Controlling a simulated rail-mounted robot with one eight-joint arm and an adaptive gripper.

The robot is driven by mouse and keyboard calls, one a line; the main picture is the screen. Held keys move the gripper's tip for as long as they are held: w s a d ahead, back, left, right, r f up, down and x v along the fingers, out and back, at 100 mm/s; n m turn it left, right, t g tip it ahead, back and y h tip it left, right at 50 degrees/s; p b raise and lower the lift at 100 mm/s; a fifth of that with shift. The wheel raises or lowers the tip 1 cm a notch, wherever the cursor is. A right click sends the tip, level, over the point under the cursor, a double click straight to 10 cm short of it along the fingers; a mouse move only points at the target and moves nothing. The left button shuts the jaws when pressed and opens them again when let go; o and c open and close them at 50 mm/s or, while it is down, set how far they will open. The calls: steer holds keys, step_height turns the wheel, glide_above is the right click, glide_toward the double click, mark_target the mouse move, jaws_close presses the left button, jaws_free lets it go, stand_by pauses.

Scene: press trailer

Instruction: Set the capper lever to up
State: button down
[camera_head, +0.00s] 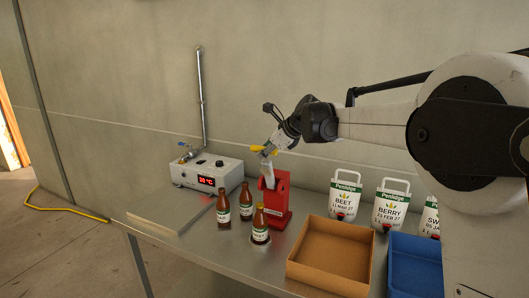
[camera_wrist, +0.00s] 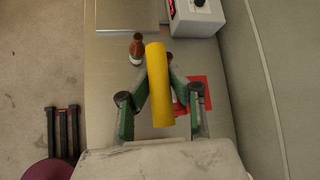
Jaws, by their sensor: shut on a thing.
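The red capper (camera_head: 276,205) stands on the steel table, with a grey lever (camera_head: 267,172) rising above its body. The lever's yellow handle (camera_head: 258,149) is at the top, so the lever looks raised. My gripper (camera_head: 272,148) is shut on this handle. In the wrist view the yellow handle (camera_wrist: 159,90) lies between the green fingers of my gripper (camera_wrist: 159,84) and hides part of the red capper (camera_wrist: 197,93). A brown bottle (camera_head: 260,227) stands just in front of the capper.
Two more brown bottles (camera_head: 223,209) (camera_head: 246,201) stand left of the capper. A white box with a red display (camera_head: 207,176) is behind them. An orange tray (camera_head: 331,250), a blue tray (camera_head: 415,262) and white labelled pouches (camera_head: 345,199) are at the right. The wall is close behind.

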steer(key=c, duration=1.7)
jaws_free()
steer(key=shift+s+a+r, duration=0.1)
steer(key=shift+s+r, duration=0.05)
steer(key=shift+r, duration=0.05)
steer(key=shift+o, duration=0.7)
steer(key=shift+f, duration=0.1)
steer(key=v, duration=1.2)
steer(key=s+d+f+n+h+b, duration=0.1)
steer(key=s+d+f+n, duration=0.2)
steer(key=s, duration=0.4)
steer(key=s+d+f+n+h, duration=0.1)
steer(key=s+d+n+h, duration=0.1)
steer(key=s+d+n, duration=0.45)
steer(key=s+d+f+n+h+b, duration=0.1)
steer(key=s+d+f, duration=0.1)
steer(key=s, duration=0.6)
steer(key=s+d+f+n+h, duration=0.1)
steer(key=s+d+f+n, duration=0.2)
steer(key=s+f, duration=0.2)
steer(key=s+d+f+n+t+h+b, duration=0.1)
steer(key=s+d+f+n, duration=0.2)
steer(key=s, duration=0.5)
steer(key=s+d+f+n+h, duration=0.1)
steer(key=s+d+f+n, duration=0.2)
steer(key=s+f, duration=0.3)
steer(key=shift+s+d+f+n+h+b, duration=0.35)
steer(key=shift+s+f+n, duration=0.1)
steer(key=shift+s, duration=0.2)
